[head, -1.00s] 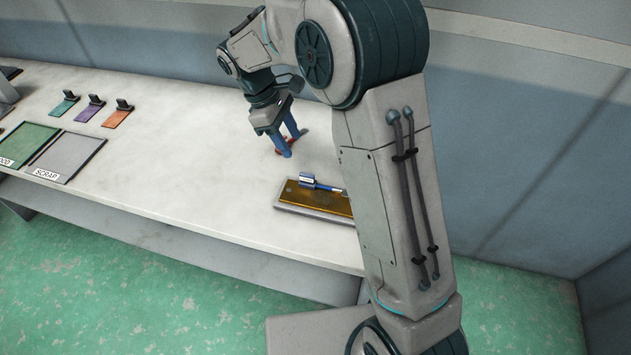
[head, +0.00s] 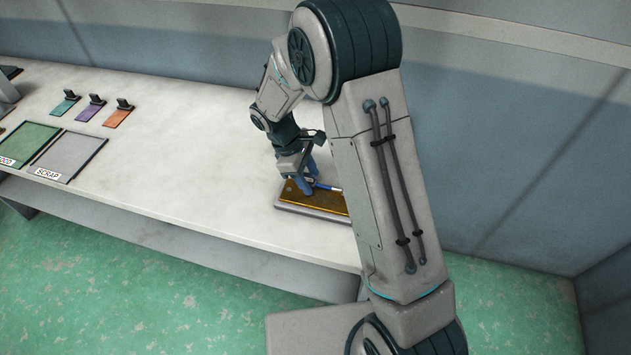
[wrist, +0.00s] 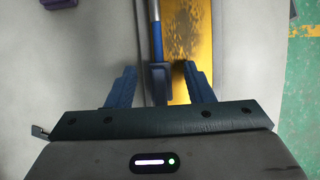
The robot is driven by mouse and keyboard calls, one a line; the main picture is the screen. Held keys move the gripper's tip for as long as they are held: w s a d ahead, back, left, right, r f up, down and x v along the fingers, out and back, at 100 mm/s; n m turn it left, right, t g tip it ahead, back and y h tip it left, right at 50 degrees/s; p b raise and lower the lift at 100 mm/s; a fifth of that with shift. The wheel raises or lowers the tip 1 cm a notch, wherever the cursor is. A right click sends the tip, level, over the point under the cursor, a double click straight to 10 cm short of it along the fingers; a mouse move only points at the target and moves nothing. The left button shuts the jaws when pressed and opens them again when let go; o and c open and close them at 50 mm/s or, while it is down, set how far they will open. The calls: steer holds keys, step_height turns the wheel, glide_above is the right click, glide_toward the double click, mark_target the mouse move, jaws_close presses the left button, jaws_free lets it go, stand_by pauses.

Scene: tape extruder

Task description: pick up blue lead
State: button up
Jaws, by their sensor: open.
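The blue lead (head: 328,187) lies on an amber plate in a grey tray (head: 315,213) near the bench's front edge. In the wrist view, its dark blue block (wrist: 160,82) is between my fingers, and its blue and silver shaft (wrist: 155,35) runs away toward the top. My gripper (head: 306,186) is open and points down over the tray; it also shows in the wrist view (wrist: 158,72). A finger stands on each side of the block, with gaps visible. The head view partly hides the block behind my fingers. I cannot tell the exact finger height.
A green tray (head: 27,143) and a grey SCRAP tray (head: 70,155) lie at the bench's left. Teal (head: 64,105), purple (head: 91,110) and orange (head: 118,117) clipped cards lie behind them. The middle of the bench is clear.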

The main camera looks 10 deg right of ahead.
jaws_close()
steer(key=shift+r, duration=0.1)
